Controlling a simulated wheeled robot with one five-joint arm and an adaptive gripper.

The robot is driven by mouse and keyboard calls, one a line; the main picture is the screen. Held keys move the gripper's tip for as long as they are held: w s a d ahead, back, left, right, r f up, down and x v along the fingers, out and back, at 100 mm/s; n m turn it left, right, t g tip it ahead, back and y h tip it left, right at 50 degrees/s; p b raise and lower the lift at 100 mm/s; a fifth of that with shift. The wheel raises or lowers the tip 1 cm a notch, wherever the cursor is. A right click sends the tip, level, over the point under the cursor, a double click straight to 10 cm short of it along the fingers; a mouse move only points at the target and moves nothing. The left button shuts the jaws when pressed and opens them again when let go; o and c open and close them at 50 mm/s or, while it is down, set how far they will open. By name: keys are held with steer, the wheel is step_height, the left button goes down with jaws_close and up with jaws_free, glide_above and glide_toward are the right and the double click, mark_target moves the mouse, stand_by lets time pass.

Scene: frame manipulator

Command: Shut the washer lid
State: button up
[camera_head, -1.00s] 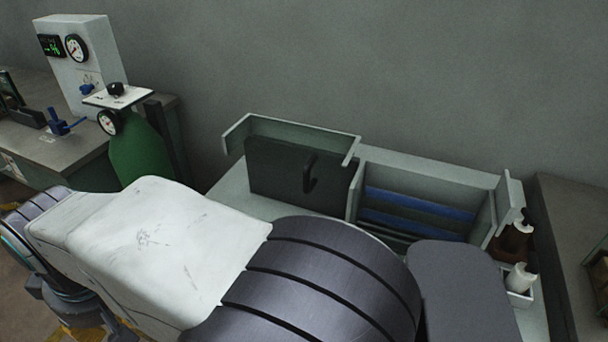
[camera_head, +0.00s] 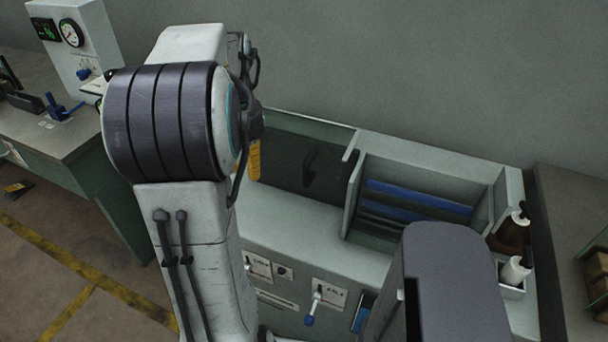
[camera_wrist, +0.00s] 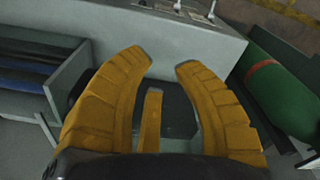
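The washer (camera_head: 300,218) is a pale grey-green bench unit. A dark upright panel with a black handle (camera_head: 310,168), seemingly the lid, stands inside a pale frame at its left rear. To its right is an open compartment (camera_head: 349,195) with blue slats inside. My gripper's yellow finger (camera_head: 254,160) shows left of the handle, apart from it in the picture; my arm hides the panel's left part. In the wrist view, my gripper (camera_wrist: 163,60) is open, its yellow fingers spread over a dark area by the panel. I cannot make out contact with the handle.
Levers and a blue knob (camera_head: 310,320) are on the washer's front. Bottles (camera_head: 515,270) stand at its right end. A green cylinder (camera_wrist: 285,90) is beside the gripper in the wrist view. A gauge box (camera_head: 85,40) stands on the left bench.

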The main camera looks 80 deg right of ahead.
mark_target(306, 190)
steer(key=s+d+m, duration=0.1)
steer(key=s, duration=0.2)
steer(key=s+d+m, duration=0.1)
steer(key=s+d, duration=0.1)
steer(key=s, duration=0.2)
steer(key=s+d+m+p, duration=0.1)
steer(key=s, duration=0.2)
steer(key=shift+s+d+f+y, duration=0.15)
steer(key=shift+s+d+y, duration=0.15)
steer(key=shift+s, duration=0.1)
steer(key=shift+s+f+m, duration=0.15)
steer(key=shift+s+m, duration=0.1)
steer(key=shift+m, duration=0.05)
steer(key=shift+s+f, duration=0.1)
steer(key=shift+f, duration=3.45)
steer(key=shift+o, duration=0.3)
jaws_close()
